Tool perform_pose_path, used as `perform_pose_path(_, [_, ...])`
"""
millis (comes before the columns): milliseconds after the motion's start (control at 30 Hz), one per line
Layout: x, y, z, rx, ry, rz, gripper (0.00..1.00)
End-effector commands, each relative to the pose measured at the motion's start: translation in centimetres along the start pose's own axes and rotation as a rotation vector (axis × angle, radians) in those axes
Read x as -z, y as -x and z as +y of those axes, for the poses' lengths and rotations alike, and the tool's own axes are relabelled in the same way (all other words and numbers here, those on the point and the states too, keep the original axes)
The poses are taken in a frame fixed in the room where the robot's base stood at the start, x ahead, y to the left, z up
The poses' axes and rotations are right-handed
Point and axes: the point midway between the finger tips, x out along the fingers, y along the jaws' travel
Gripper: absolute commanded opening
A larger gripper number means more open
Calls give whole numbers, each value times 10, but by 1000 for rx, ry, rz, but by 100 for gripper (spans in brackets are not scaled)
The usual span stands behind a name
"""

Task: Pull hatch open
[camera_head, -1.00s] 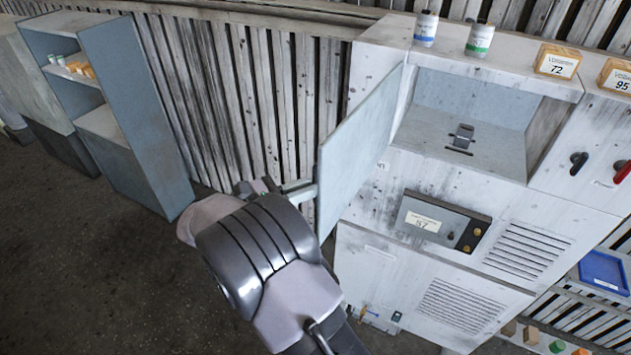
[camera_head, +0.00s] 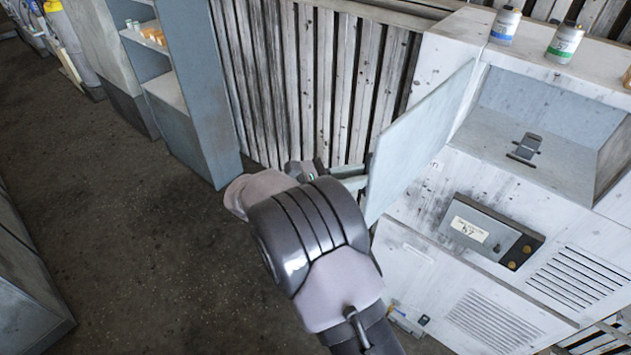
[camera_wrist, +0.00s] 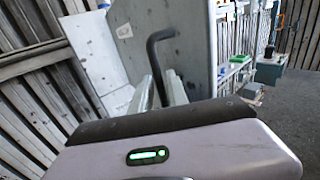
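The hatch (camera_head: 418,140) is a flat grey panel standing swung out from the left side of a recess in the white cabinet (camera_head: 400,260). The recess (camera_head: 545,115) is uncovered, with a small dark latch-like fitting (camera_head: 526,147) on its floor. In the wrist view the hatch (camera_wrist: 195,55) fills the middle, with a dark bent handle (camera_wrist: 152,55) on it. My gripper (camera_wrist: 163,95) has its two pale fingers on either side of the handle's lower part, closed on it. In the head view my gripper (camera_head: 352,178) reaches the hatch's outer edge; the handle is hidden there.
Two bottles (camera_head: 505,25) (camera_head: 564,42) stand on the cabinet top. A labelled control panel (camera_head: 490,232) is below the recess. A slatted wall (camera_head: 320,80) lies behind the hatch and an open grey shelf (camera_head: 200,110) stands left. The dark floor (camera_head: 130,240) at left is clear.

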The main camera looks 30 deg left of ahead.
Motion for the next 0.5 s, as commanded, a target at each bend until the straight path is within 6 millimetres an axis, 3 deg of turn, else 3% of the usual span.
perform_pose_path(500, [2, 137, 1, -3, -4, 2, 20])
